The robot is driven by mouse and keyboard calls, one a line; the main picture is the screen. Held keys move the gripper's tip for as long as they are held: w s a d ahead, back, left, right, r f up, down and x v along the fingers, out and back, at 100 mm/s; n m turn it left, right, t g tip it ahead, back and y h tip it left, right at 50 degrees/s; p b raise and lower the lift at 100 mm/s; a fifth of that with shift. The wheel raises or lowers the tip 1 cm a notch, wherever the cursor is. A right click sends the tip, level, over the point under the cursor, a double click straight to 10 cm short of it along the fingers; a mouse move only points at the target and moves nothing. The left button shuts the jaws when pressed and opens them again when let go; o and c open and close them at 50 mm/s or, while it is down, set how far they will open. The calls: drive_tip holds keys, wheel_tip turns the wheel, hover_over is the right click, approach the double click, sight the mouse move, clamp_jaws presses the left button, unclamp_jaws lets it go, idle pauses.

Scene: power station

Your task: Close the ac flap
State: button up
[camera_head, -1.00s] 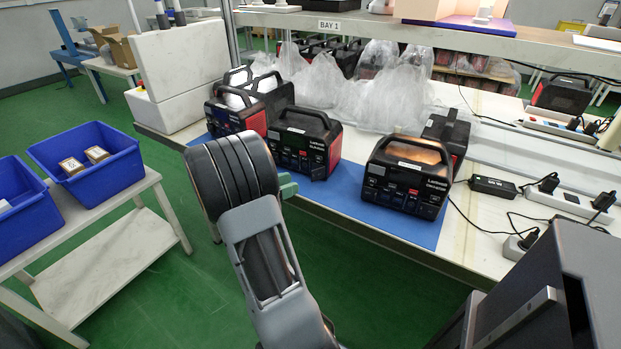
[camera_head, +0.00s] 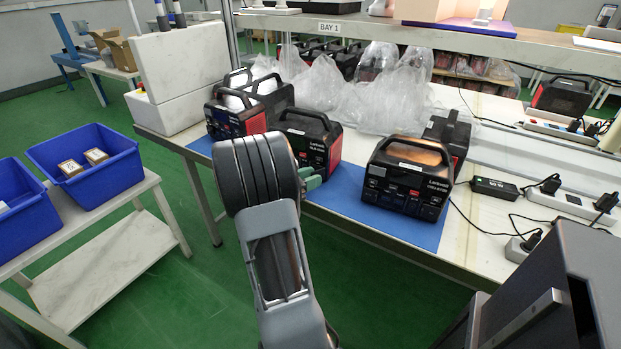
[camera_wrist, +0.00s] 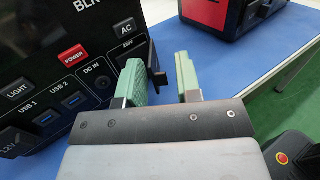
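The power station in front of my gripper is black with a red side (camera_head: 335,152); its front panel also fills the left of the wrist view (camera_wrist: 50,60). There it carries AC, DC IN, LIGHT and USB labels and a red POWER button. The AC flap (camera_wrist: 157,68), a dark piece, stands open, sticking out from the panel below the AC label. My gripper (camera_wrist: 160,78) is open, with two green fingers apart. The flap shows in the gap, close to the left finger; contact is unclear. In the head view my gripper (camera_head: 311,182) is partly hidden by my wrist.
Another power station (camera_head: 408,180) stands to the right on the blue mat (camera_head: 375,222), and more stand to the left and behind. Clear plastic bags (camera_head: 360,100) lie behind them. Blue bins (camera_head: 85,165) are on a side table at left. The mat's front edge is clear.

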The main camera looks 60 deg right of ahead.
clamp_jaws()
drive_tip(key=shift+w+d+r+m+g+y+p, duration=0.15)
drive_tip(key=shift+w+m+g+y+p, duration=0.1)
drive_tip(key=shift+m+g+y+p, duration=0.25)
drive_tip(key=shift+w+d+r+m+g+y+p, duration=0.1)
drive_tip(key=shift+w+m+g+y+p, duration=0.3)
drive_tip(key=shift+g, duration=0.3)
drive_tip(key=m+g+y, duration=0.1)
drive_tip(key=m+g+y+p, duration=0.2)
drive_tip(key=shift+w+d+f, duration=0.25)
drive_tip(key=shift+w+d, duration=0.05)
drive_tip(key=shift+d, duration=0.05)
drive_tip(key=shift+o, duration=0.8)
unclamp_jaws()
drive_tip(key=shift+s, duration=0.1)
